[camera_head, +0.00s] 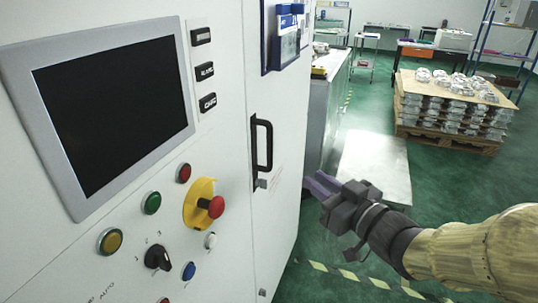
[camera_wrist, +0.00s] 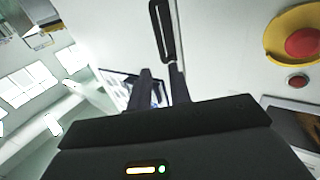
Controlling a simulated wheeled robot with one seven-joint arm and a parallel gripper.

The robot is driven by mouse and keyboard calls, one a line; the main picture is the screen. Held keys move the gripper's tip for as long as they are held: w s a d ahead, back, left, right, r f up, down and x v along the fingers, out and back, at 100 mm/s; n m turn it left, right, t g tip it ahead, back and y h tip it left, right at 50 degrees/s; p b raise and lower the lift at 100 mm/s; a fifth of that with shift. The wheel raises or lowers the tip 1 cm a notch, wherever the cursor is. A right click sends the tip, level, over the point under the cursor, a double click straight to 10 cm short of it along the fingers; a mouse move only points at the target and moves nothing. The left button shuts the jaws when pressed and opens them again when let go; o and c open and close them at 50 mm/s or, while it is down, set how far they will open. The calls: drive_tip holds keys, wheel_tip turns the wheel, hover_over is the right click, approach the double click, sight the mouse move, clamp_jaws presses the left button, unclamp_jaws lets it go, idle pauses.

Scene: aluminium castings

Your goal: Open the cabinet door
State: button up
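The white cabinet door (camera_head: 278,90) is the narrow panel to the right of the control panel, and it looks closed, flush with the cabinet front. Its black vertical handle (camera_head: 268,145) is on the door's left side, with a small lock below it. The handle also shows in the wrist view (camera_wrist: 155,28), just beyond the fingertips. My gripper (camera_head: 314,184) is to the right of the handle and a little lower, apart from it. In the wrist view its two dark fingers (camera_wrist: 161,72) stand apart with an empty gap between them.
The control panel has a dark screen (camera_head: 115,110) and a red emergency button (camera_head: 216,207) on yellow, left of the handle. A grey cabinet (camera_head: 322,110) stands behind the door's right edge. A pallet of castings (camera_head: 450,105) stands at the back right.

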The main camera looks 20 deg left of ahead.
drive_tip(key=shift+w, duration=0.2)
drive_tip(key=p, duration=0.4)
drive_tip(key=shift+w+a+r+p, duration=0.25)
drive_tip(key=shift+w+a+p, duration=0.05)
drive_tip(key=shift+a, duration=0.05)
drive_tip(key=shift+a+p, duration=0.25)
drive_tip(key=shift+p, duration=0.5)
drive_tip(key=shift+w+a+p, duration=0.2)
drive_tip(key=shift+a+p, duration=0.05)
drive_tip(key=shift+p, duration=1)
drive_tip(key=p, duration=0.5)
drive_tip(key=shift+w+a, duration=0.2)
drive_tip(key=shift+a, duration=0.1)
